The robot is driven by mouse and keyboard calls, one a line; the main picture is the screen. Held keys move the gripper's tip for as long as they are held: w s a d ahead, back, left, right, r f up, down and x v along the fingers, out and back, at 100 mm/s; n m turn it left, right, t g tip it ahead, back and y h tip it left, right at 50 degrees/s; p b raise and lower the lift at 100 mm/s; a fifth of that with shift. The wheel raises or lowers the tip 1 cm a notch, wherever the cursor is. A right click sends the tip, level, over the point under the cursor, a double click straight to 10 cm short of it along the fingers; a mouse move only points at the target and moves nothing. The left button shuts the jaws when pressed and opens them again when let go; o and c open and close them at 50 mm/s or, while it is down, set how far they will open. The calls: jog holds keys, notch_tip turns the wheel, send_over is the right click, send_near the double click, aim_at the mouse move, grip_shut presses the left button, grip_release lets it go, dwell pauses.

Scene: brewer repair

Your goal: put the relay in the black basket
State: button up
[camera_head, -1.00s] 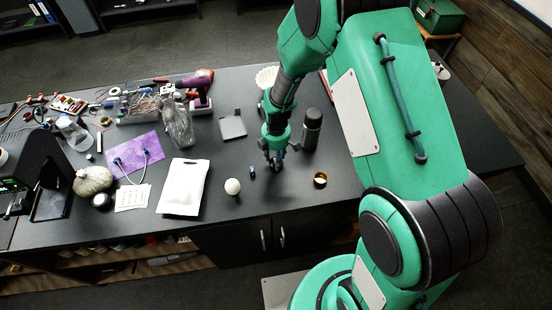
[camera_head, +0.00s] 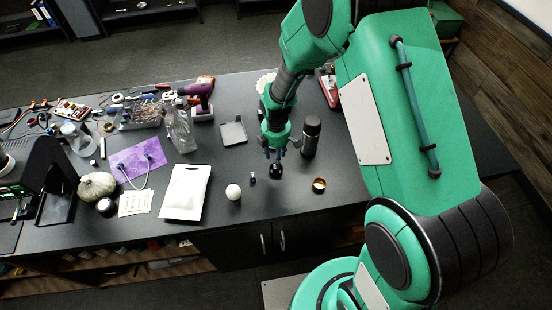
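I cannot pick out the relay for certain; a small dark blue part (camera_head: 252,176) stands on the bench just left of my gripper. A dark, shallow square tray (camera_head: 233,131) lies behind and left of my gripper; I cannot tell whether it is the black basket. My gripper (camera_head: 275,156) points down over the bench. A round black thing (camera_head: 276,171) shows right below its fingertips. I cannot tell whether the fingers touch it or how wide they are.
A black bottle (camera_head: 311,135) stands close on the right of my gripper. A small round open tin (camera_head: 319,185), a white ball (camera_head: 233,191) and a white pouch (camera_head: 186,192) are nearby. A clear spray bottle (camera_head: 179,128) and tools crowd the left. The front right bench is clear.

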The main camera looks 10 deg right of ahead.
jog(key=shift+r, duration=0.55)
jog(key=shift+r, duration=0.1)
dwell(0.3)
jog(key=shift+r, duration=0.2)
jog(key=s+d+r+m+t+b, duration=0.1)
jog(key=s+d+r+m+b, duration=0.25)
jog(key=r, duration=0.65)
jog(key=s+d+r+m+t+b, duration=0.2)
jog(key=s+r+m+b, duration=0.25)
jog(key=r, duration=0.45)
jog(key=s+d+r+m+t+b, duration=0.1)
jog(key=s+d+r+m+b, duration=0.1)
jog(key=s, duration=0.7)
jog(key=s+d+r+m+t+b, duration=0.1)
jog(key=s+d+r+m+b, duration=0.1)
jog(key=s+r+m+b, duration=0.2)
jog(key=s+m+b, duration=0.2)
jog(key=s+m, duration=0.2)
jog(key=s, duration=0.2)
jog(key=shift+t, duration=0.3)
